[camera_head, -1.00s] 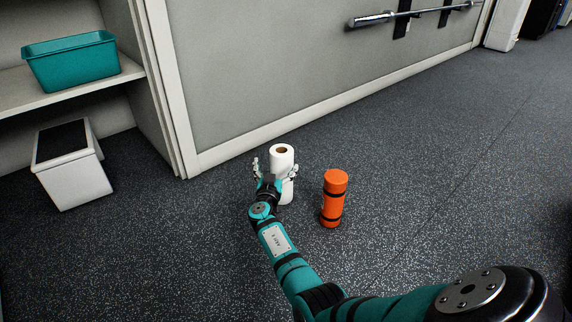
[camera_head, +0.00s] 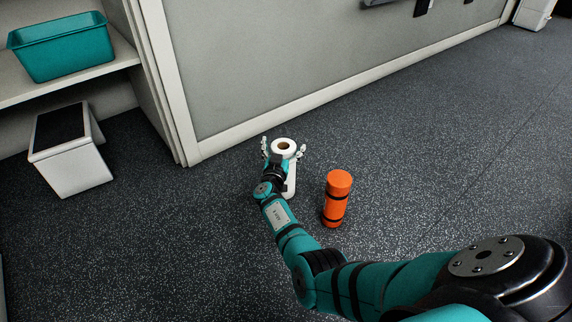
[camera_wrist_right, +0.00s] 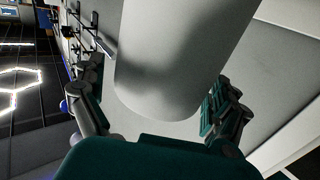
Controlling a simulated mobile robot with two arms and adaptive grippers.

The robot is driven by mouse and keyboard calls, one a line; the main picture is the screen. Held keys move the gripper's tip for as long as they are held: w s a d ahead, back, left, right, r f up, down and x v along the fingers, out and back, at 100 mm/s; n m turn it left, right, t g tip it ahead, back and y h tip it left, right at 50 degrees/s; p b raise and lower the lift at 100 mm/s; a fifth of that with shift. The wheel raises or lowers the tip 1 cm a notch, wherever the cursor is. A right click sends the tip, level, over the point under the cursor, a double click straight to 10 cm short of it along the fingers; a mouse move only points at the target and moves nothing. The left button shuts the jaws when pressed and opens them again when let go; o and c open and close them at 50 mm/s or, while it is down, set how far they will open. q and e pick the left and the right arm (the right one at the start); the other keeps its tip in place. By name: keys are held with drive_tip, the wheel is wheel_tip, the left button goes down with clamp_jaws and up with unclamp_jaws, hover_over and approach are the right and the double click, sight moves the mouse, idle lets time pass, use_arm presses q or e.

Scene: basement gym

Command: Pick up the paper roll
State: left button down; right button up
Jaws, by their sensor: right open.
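The wrist partly hides the roll's near side. In the right wrist view the roll (camera_wrist_right: 180,55) fills the space between the spread fingers of my right gripper (camera_wrist_right: 158,108), close to the palm. I cannot tell whether any finger touches it. My left gripper is out of view.
An orange rolled cylinder with black bands (camera_head: 337,198) stands just right of my right forearm. A wall panel (camera_head: 300,60) rises behind the roll.

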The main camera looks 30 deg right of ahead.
drive_tip(key=shift+s, duration=0.1)
drive_tip(key=c, duration=1.5)
drive_tip(key=shift+r, duration=0.1)
